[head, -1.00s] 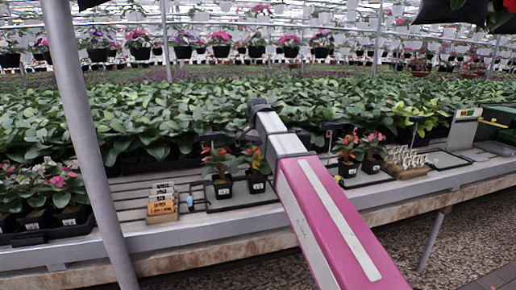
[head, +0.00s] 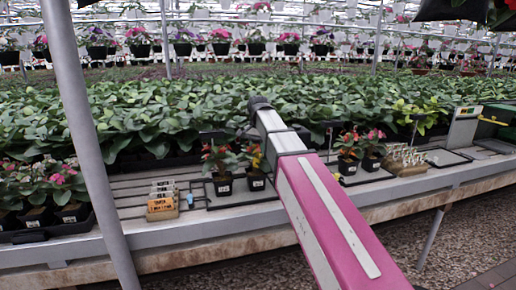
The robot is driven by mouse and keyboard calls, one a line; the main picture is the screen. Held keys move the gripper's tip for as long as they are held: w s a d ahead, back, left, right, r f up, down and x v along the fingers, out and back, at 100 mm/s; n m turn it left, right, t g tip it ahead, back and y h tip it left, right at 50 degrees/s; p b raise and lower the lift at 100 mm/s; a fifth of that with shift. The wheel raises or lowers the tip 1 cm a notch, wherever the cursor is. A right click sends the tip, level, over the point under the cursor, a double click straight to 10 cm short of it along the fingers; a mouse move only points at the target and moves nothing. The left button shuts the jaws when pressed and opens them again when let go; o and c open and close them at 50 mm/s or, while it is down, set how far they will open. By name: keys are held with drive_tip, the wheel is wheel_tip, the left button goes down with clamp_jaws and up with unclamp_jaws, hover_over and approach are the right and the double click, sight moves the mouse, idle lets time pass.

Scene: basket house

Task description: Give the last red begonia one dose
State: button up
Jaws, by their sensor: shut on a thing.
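Two small potted begonias stand side by side on a dark tray at mid-bench: a red-flowered one (head: 219,163) and one with orange-yellow and red flowers (head: 256,160), partly behind my arm. Two more potted plants stand right of my arm, one red (head: 349,146) and one pinkish red (head: 373,142). I cannot tell which is the last red begonia. A small blue item (head: 190,198) stands on the bench left of the tray; its kind is unclear. My pink and white arm reaches over the bench. Its dark bent end shows above the plants, but I cannot make out gripper fingers or anything held.
A wooden block with labels (head: 162,206) stands at left, and another label holder (head: 405,160) at right. A dark tray of pink-flowered plants (head: 45,235) is at far left. A grey post (head: 88,140) crosses the left side. Dense green plants fill the back.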

drive_tip(key=shift+f, duration=0.3)
idle(0.5)
drive_tip(key=shift+r, duration=0.1)
drive_tip(key=shift+r, duration=3.4)
drive_tip(key=shift+s, duration=0.1)
